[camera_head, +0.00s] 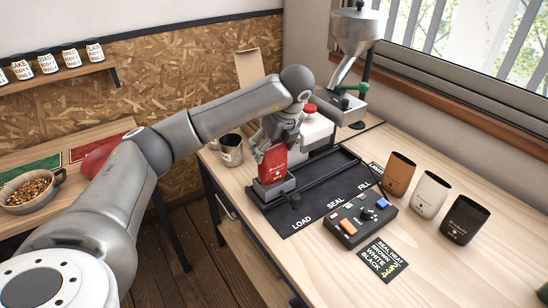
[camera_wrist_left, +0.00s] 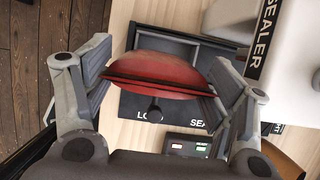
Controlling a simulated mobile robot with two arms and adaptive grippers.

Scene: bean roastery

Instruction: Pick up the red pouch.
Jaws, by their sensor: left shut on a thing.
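The red pouch (camera_head: 274,163) is upright at the LOAD end of the black sealing machine's track, above or in a small dark holder (camera_head: 275,188). My left gripper (camera_head: 280,138) is at the pouch's upper part, shut on it. In the left wrist view the red pouch (camera_wrist_left: 160,73) is between the two fingers of my left gripper (camera_wrist_left: 155,85), which touch its sides. I cannot tell whether the pouch's bottom rests in the holder. My right gripper is in neither view.
A control box (camera_head: 362,218) with knobs and buttons lies right of the track. Brown (camera_head: 398,175), white (camera_head: 430,195) and black (camera_head: 464,220) pouches stand at the right. A metal cup (camera_head: 231,152) stands behind my left arm. A bowl of beans (camera_head: 32,190) is at far left.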

